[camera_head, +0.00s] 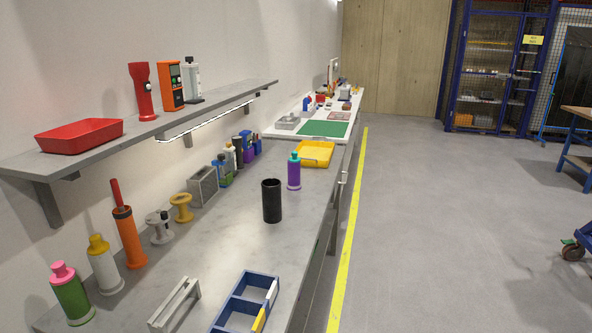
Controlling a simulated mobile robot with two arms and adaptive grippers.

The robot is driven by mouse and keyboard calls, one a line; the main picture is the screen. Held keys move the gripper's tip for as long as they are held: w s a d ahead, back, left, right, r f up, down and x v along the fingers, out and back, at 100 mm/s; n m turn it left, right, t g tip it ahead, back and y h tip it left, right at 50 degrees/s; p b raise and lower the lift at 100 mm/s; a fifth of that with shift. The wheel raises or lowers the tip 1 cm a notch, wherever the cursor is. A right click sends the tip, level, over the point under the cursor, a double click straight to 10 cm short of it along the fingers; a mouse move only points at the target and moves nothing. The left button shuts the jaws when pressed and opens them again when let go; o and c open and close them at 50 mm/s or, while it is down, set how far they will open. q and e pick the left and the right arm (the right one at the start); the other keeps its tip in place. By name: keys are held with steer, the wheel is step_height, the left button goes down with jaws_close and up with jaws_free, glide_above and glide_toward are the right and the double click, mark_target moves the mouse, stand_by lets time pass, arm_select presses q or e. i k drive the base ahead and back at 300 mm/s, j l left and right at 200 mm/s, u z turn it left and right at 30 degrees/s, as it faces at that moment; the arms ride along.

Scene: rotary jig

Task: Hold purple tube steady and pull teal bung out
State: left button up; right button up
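The purple tube (294,174) stands upright on the grey workbench, near its right edge and towards the back. The teal bung (294,157) sits in the top of the purple tube. Neither gripper shows in the head view, and nothing is touching the tube or the bung.
A black cylinder (272,201) stands in front of the purple tube on the workbench (225,240). A yellow tray (314,153) lies just behind the tube. A blue divided box (245,301) is at the front. Bottles and spools line the wall side. Open floor lies right.

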mark_target(294, 159)
steer(key=i+l+u, duration=0.3)
steer(key=u, duration=0.2)
steer(key=i+l+u, duration=0.2)
steer(key=l+u, duration=0.3)
